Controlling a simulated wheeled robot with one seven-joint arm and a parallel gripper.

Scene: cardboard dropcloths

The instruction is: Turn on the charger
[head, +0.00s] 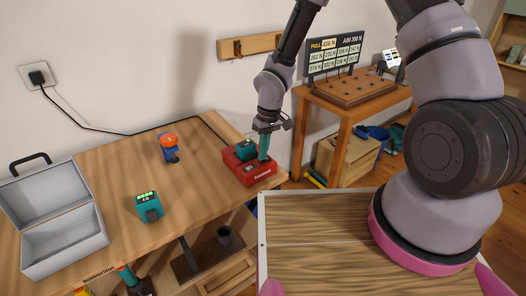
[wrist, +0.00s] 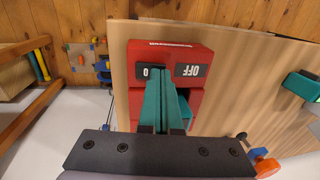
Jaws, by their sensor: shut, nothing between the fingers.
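The red charger (head: 262,176) sits on the workbench at its right end, with a teal battery (head: 245,148) seated on it. In the wrist view, the charger (wrist: 135,55) shows a dark OFF label (wrist: 193,71) and, left of it, a black switch part (wrist: 148,72) marked O, partly covered by my fingers. My gripper (head: 264,156) points down over the charger's front, beside the battery. Its teal fingers (wrist: 165,78) are shut together and empty, with the tips at or just above the switch. I cannot tell whether they touch it.
A black cable (head: 100,132) runs from the wall outlet (head: 38,77) toward the charger. A second teal battery (head: 149,208), an orange-and-blue tool (head: 168,148) and an open grey case (head: 62,225) stand on the workbench (head: 120,178). A wooden side table (head: 350,106) stands behind at right.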

